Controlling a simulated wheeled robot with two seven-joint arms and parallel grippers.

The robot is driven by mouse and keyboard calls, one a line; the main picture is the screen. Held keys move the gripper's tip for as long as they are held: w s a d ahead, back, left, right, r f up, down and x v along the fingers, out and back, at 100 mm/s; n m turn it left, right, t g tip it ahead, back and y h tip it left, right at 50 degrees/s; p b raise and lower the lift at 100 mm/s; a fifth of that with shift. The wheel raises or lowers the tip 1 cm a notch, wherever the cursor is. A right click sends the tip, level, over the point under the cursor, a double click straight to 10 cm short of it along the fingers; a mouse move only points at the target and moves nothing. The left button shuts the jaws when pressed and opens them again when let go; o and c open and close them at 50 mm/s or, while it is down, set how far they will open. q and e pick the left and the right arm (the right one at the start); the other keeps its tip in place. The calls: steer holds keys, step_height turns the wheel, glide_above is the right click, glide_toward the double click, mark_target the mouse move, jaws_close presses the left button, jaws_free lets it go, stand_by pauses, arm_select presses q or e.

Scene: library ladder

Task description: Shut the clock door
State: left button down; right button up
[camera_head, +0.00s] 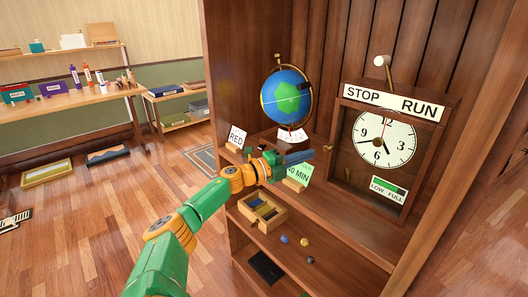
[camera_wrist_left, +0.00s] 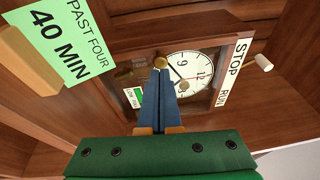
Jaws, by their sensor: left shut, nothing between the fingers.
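The wooden clock case (camera_head: 447,110) stands on the right of the cabinet, with a white dial (camera_head: 384,140). Its framed door (camera_head: 345,172) lies over the dial side; I cannot tell whether a small gap is left. A brass knob (camera_head: 328,148) is on its left edge. My left gripper (camera_head: 310,154) is shut and empty, left of the knob in the head view. In the left wrist view the shut fingers (camera_wrist_left: 158,80) point at the knob (camera_wrist_left: 160,62), overlapping it in the picture; contact is unclear. My right gripper is not in view.
A green card (camera_head: 299,174) reading 40 MIN stands beneath my left gripper. A globe (camera_head: 286,95) stands behind it. A STOP/RUN sign (camera_head: 394,102) with a lever (camera_head: 381,62) tops the clock. A divided wooden tray (camera_head: 262,212) and small balls lie below.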

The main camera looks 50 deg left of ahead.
arm_select(q)
steer(key=s+a+b, duration=0.4)
steer(key=s+a, duration=0.3)
steer(key=s+d+f+n+g+y+p, duration=0.1)
steer(key=s+f+n+g+y, duration=0.2)
steer(key=f, duration=0.8)
steer(key=s+f+n+g+y+p, duration=0.1)
steer(key=s+f+n+y+p, duration=0.15)
steer(key=f+n, duration=0.6)
steer(key=s+d+f+n+g+y+p, duration=0.1)
steer(key=s+f+n+g+y, duration=0.2)
steer(key=f, duration=1)
steer(key=s+d+f+n+g+h+p, duration=0.15)
steer(key=s+d+f+g, duration=0.25)
steer(key=s+d+f, duration=0.65)
steer(key=s+d+f+n+g+h, duration=0.1)
steer(key=s+d+f+g, duration=0.2)
steer(key=s+d, duration=0.5)
steer(key=s+d+f+n+g+h+p, duration=0.1)
steer(key=s+d+f+g, duration=0.2)
steer(key=s+d, duration=0.5)
steer(key=shift+s+d+f+n+h, duration=0.4)
steer(key=shift+s+f, duration=0.5)
steer(key=shift+s, duration=0.2)
steer(key=shift+w, duration=0.1)
